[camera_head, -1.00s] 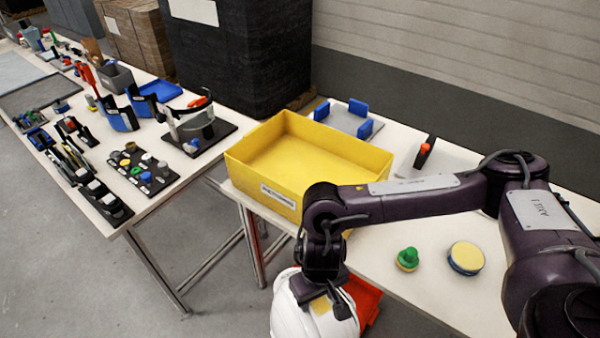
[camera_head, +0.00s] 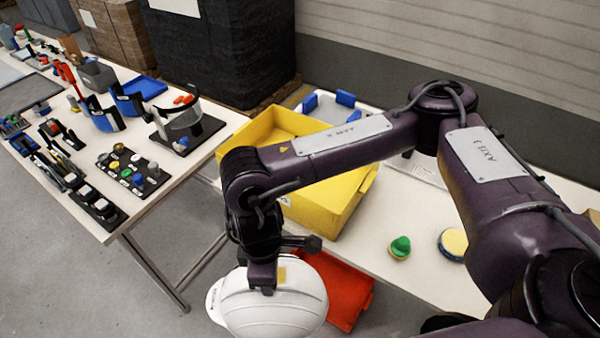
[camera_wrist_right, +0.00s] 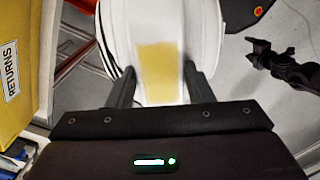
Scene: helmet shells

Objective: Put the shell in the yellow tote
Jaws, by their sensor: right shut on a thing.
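The white helmet shell (camera_head: 270,307) hangs in front of the table with the yellow tote, below the tote's rim. My right gripper (camera_head: 264,284) is shut on the shell's edge beside a yellow patch. In the right wrist view the shell (camera_wrist_right: 198,30) sits between the two fingers of the gripper (camera_wrist_right: 162,88). The yellow tote (camera_head: 325,205) stands on the table behind my right arm, which hides part of it. Its labelled wall (camera_wrist_right: 18,75) shows at the left of the wrist view. A dark gripper-like part (camera_wrist_right: 285,65), probably my left gripper, shows there; its jaws are unclear.
A red bin (camera_head: 340,290) sits low beside the shell. A green knob (camera_head: 400,247) and a yellow-topped disc (camera_head: 453,243) lie on the table right of the tote. A blue-blocked fixture (camera_head: 330,107) stands behind it. A second table (camera_head: 190,165) at left holds several parts.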

